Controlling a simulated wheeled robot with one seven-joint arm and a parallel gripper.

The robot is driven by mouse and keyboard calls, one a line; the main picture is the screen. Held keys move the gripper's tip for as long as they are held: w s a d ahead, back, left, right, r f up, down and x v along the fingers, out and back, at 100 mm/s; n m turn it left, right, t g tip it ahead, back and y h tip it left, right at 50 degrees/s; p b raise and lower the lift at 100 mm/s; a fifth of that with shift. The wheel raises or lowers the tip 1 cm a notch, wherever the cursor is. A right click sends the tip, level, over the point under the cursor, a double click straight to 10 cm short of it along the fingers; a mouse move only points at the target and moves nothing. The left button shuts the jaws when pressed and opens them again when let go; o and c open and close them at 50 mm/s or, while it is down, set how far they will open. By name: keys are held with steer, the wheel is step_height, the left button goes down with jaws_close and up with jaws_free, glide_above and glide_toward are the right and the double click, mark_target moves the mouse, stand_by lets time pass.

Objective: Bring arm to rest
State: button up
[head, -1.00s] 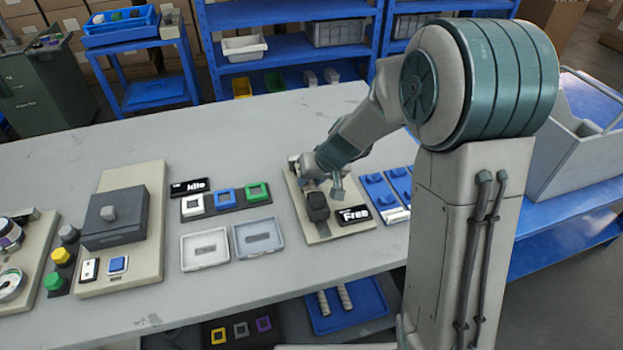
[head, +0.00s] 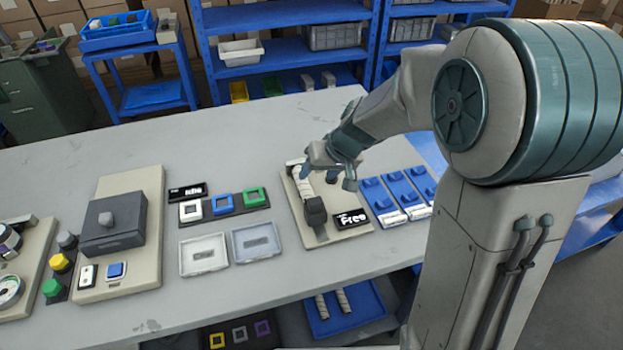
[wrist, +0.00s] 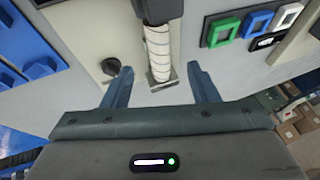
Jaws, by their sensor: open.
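My gripper (wrist: 155,85) is open, its two blue-grey fingers apart with nothing held between them. In the wrist view a pale roll with faint stripes (wrist: 158,48) lies on the beige fixture, ahead of and between the fingertips in the picture. In the head view my arm reaches over the table and my gripper (head: 330,180) hangs above the far end of the beige fixture plate (head: 322,240). The roll (head: 304,182) shows there beside the gripper, with a dark block (head: 316,211) at its near end. A "Free" sign (head: 351,218) stands at the plate's right.
Blue blocks on strips (head: 400,190) lie right of the fixture. Two shallow trays (head: 204,255) and a holder with white, blue and green frames (head: 223,207) lie left. A grey box unit (head: 113,222) stands farther left. The table's far side is clear.

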steer(key=v, duration=0.7)
steer(key=s+d+r+m+h+p, duration=0.1)
steer(key=s+d, duration=0.3)
steer(key=s, duration=0.5)
steer(key=s+d+r+m+h+p, duration=0.1)
steer(key=s+d, duration=0.4)
steer(key=s, duration=0.5)
steer(key=shift+d+r+m+g+h+p, duration=0.25)
steer(key=shift+r+m+g+h+p, duration=0.25)
steer(key=shift+r+h, duration=0.45)
